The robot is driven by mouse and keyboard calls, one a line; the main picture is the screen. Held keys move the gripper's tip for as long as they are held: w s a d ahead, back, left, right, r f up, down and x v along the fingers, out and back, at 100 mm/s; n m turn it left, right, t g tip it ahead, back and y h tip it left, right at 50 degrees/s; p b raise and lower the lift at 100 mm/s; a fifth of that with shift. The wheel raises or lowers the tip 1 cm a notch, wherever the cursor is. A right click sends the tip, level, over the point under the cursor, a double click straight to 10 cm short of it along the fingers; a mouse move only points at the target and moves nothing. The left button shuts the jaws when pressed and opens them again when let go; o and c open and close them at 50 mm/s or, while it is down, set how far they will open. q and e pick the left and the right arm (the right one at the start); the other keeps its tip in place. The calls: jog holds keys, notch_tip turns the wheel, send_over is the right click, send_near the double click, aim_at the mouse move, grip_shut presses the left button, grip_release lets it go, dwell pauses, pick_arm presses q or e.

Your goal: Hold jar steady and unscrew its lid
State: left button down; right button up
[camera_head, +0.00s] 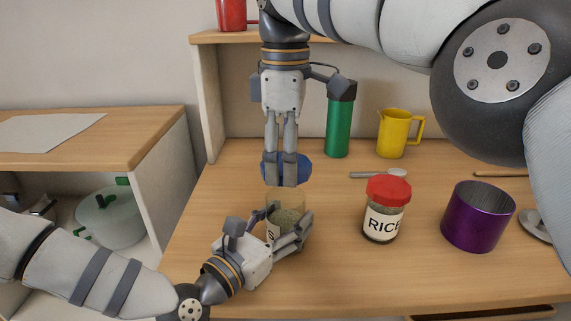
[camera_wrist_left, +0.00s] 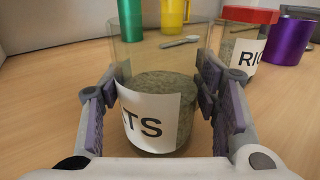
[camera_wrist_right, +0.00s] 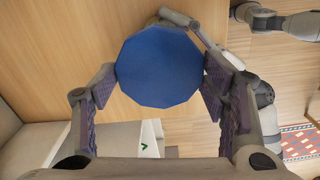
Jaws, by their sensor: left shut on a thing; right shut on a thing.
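A clear glass jar (camera_head: 286,199) with grey-green contents stands upright on the wooden counter. Its white label ends in "TS" in the left wrist view (camera_wrist_left: 152,120). My left gripper (camera_head: 281,222) is shut around the jar's sides, a finger pad on each side. A blue lid (camera_head: 304,167) is held above the jar by my right gripper (camera_head: 280,172), which points down. The lid fills the space between the right fingers in the right wrist view (camera_wrist_right: 160,68). No lid sits on the jar in the left wrist view; the jar's top looks open.
A red-lidded rice jar (camera_head: 384,212) stands right of the held jar, then a purple pot (camera_head: 478,217). A green bottle (camera_head: 339,127), a yellow jug (camera_head: 397,133) and a spoon (camera_head: 378,174) are behind. A lower cabinet (camera_head: 150,160) is at left. The counter's front right is clear.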

pick_arm(q)
jog(key=c, duration=0.5)
grip_release()
